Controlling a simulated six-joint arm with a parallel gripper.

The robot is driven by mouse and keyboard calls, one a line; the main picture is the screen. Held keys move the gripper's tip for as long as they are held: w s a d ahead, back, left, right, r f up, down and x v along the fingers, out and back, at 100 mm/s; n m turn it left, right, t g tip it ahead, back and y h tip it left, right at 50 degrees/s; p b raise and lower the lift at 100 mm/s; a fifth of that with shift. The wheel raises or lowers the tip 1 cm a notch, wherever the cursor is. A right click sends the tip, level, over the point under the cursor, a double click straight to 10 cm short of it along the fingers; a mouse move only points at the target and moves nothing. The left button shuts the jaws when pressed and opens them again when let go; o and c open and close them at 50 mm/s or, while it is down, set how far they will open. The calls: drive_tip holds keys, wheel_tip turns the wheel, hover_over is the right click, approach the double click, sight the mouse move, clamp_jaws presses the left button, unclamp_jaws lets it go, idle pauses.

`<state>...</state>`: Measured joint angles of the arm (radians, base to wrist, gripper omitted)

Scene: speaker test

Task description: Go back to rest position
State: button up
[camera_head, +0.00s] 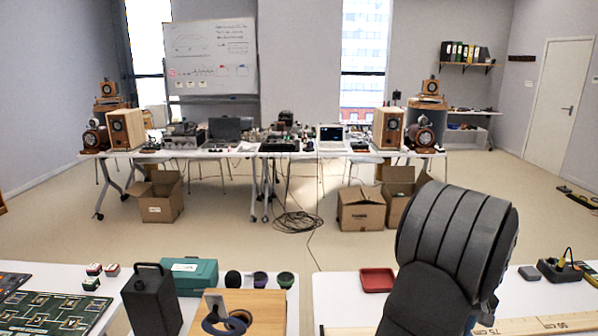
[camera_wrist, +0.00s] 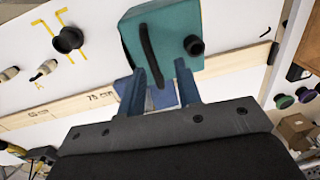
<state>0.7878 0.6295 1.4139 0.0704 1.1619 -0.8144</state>
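The task names no object, only the rest position of the arm. In the wrist view my gripper (camera_wrist: 160,70) has its two blue fingers spread apart, with no object visibly clasped between them. A teal box (camera_wrist: 158,35) with a dark curved strip and a round black knob (camera_wrist: 194,45) lies beyond the fingertips. The fingers overlap its lower edge in the picture; I cannot tell whether they touch it. A blue patch (camera_wrist: 160,97) shows between the fingers. In the head view my dark arm covers part of the right table, and the fingers are hidden.
The right table holds a red tray (camera_head: 377,280), a wooden ruler (camera_head: 560,325) and a black device (camera_head: 560,270). The left table holds a black canister (camera_head: 152,302), a teal case (camera_head: 190,275) and a green board (camera_head: 55,312). A gap separates the tables.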

wheel_tip(320, 180, down, 3)
drive_tip(key=shift+r, duration=0.1)
wheel_tip(320, 180, up, 11)
drive_tip(key=d, duration=0.1)
drive_tip(key=f, duration=0.7)
drive_tip(key=a+f, duration=0.1)
drive_tip(key=f, duration=0.3)
wheel_tip(320, 180, up, 3)
drive_tip(key=shift+r, duration=0.2)
drive_tip(key=s+d+r, duration=0.3)
drive_tip(key=s+r, duration=0.4)
drive_tip(key=s, duration=0.4)
wheel_tip(320, 180, up, 18)
drive_tip(key=shift+d+h, duration=0.2)
drive_tip(key=shift+h, duration=0.2)
drive_tip(key=shift+o, duration=0.4)
drive_tip(key=shift+f, duration=0.1)
